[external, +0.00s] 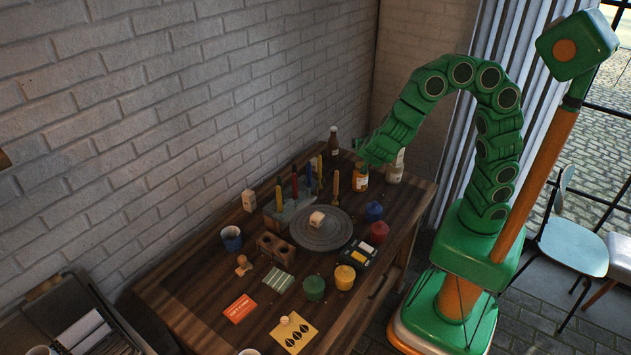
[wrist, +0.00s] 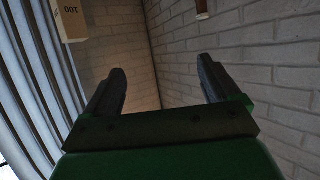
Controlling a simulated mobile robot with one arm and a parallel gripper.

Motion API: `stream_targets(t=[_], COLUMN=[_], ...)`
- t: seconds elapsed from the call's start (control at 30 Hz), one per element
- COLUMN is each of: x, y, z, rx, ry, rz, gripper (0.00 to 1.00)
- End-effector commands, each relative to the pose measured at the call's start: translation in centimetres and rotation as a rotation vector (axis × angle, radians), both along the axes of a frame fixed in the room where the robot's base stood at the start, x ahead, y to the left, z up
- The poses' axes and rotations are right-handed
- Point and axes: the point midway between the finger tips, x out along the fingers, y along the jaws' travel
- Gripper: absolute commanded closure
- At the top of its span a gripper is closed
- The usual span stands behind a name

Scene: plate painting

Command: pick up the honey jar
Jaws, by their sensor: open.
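The honey jar, as far as I can tell, is the small amber jar with a light label (external: 360,179) near the back right of the wooden table. It stands upright between a dark bottle and a pale bottle. My gripper (external: 366,150) is just above and beside it in the external view, apart from it as far as I can see. In the wrist view my gripper (wrist: 163,72) has its two dark fingers spread wide, with nothing between them. That view looks at the brick walls' corner, and I cannot make out the jar there.
A dark bottle (external: 333,142) and a pale bottle (external: 396,167) stand close to the jar. Candlesticks (external: 336,187), a grey turntable (external: 300,238) and several paint pots, one blue (external: 373,211), crowd the table. A brick wall (external: 180,110) borders its left side.

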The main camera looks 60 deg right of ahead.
Motion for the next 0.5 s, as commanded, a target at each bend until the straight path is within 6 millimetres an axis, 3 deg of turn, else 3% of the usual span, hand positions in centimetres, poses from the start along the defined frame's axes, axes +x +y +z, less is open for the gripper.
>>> stream_targets(t=[0.2, 0.5], x=[0.0, 0.1], y=[-0.1, -0.1], z=[-5.4, -11.3], rx=[-0.01, -0.006], ry=[0.005, 0.002], rz=[0.0, 0.0], gripper=[0.1, 0.1])
